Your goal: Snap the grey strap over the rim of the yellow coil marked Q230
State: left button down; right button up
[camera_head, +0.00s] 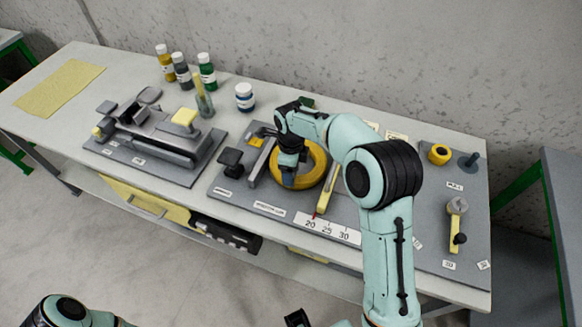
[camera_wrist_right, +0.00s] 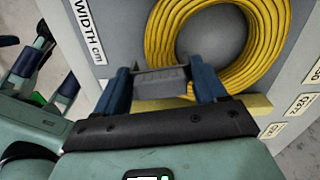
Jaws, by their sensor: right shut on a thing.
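The yellow coil (camera_head: 321,166) lies flat on the grey board, and its strands show clearly in the right wrist view (camera_wrist_right: 268,55). I cannot make out a Q230 mark on it. My right gripper (camera_head: 289,178) is over the coil's near left rim. In the right wrist view this gripper (camera_wrist_right: 160,90) is shut on a short grey piece (camera_wrist_right: 162,84), likely the strap, close against the rim. Whether it touches the coil I cannot tell. My left gripper (camera_wrist_right: 48,75) shows at the left of the right wrist view, fingers apart and seemingly empty, away from the coil.
A yellow bar (camera_wrist_right: 258,104) lies beside the coil. The scale plate (camera_head: 328,229) is at the board's front. A grey clamp fixture (camera_head: 150,150) stands on the left board. Several bottles (camera_head: 180,70) stand at the back. A wrench-like tool (camera_head: 456,225) lies at right.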

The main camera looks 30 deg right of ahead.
jog(key=shift+f, duration=0.2)
jog(key=shift+f+b, duration=0.4)
jog(key=shift+f, duration=0.2)
jog(key=shift+f, duration=0.35)
jog(key=shift+f+b, duration=0.3)
jog(key=shift+f, duration=0.05)
dwell(0.7)
jog(key=o, duration=1.1)
jog(key=shift+c, duration=0.2)
